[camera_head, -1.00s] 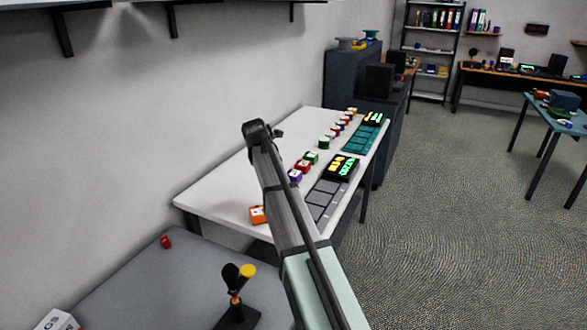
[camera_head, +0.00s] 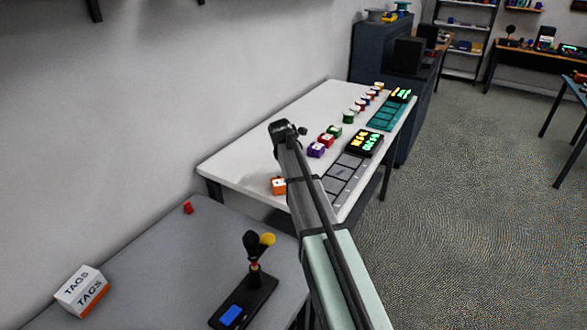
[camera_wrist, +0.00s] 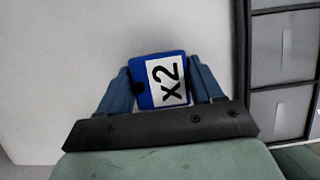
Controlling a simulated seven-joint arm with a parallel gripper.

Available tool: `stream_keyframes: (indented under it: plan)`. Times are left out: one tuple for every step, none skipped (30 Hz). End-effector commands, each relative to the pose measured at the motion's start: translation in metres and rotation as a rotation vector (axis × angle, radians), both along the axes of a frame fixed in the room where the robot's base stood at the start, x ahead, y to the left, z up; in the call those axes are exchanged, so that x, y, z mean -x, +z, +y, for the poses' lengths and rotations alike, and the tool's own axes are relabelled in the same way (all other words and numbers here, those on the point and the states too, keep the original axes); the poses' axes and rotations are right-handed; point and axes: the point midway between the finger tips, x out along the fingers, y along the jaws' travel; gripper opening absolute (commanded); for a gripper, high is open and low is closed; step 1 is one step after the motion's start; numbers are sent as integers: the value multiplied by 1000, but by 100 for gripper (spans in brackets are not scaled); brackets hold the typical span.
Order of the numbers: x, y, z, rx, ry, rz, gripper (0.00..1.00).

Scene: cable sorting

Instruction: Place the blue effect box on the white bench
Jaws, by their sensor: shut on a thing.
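The blue effect box (camera_wrist: 160,82) with a white "X2" label sits between the two fingers of my gripper (camera_wrist: 160,68) in the wrist view. My gripper is shut on it. In the head view my gripper (camera_head: 284,133) is over the white bench (camera_head: 240,158), near its middle, and the arm hides the box there. The wrist view shows the plain white bench top (camera_wrist: 60,70) behind and left of the box. I cannot tell whether the box touches the bench.
An orange box (camera_head: 279,186), a purple box (camera_head: 316,150), a red box (camera_head: 326,140) and a green box (camera_head: 348,117) stand on the bench. Grey compartments (camera_head: 341,178) line its right edge, also in the wrist view (camera_wrist: 285,50). A grey table (camera_head: 190,255) is in front.

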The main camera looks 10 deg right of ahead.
Motion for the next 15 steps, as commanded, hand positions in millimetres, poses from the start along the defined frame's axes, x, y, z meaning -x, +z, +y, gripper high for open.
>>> stream_keyframes:
  plan:
    - [0, 0, 0, 0, 0, 0, 30]
    - [0, 0, 0, 0, 0, 0, 30]
    - [0, 0, 0, 0, 0, 0, 30]
    - [0, -1, 0, 0, 0, 0, 30]
    - [0, -1, 0, 0, 0, 0, 30]
    - [0, -2, 0, 0, 0, 0, 30]
    - [0, -3, 0, 0, 0, 0, 30]
    - [0, -3, 0, 0, 0, 0, 69]
    - [0, -2, 0, 0, 0, 0, 72]
    - [0, -3, 0, 0, 0, 0, 75]
    - [0, -2, 0, 0, 0, 0, 78]
    - [0, -2, 0, 0, 0, 0, 82]
    - [0, -3, 0, 0, 0, 0, 85]
    - [0, -3, 0, 0, 0, 0, 88]
    - [0, -3, 0, 0, 0, 0, 91]
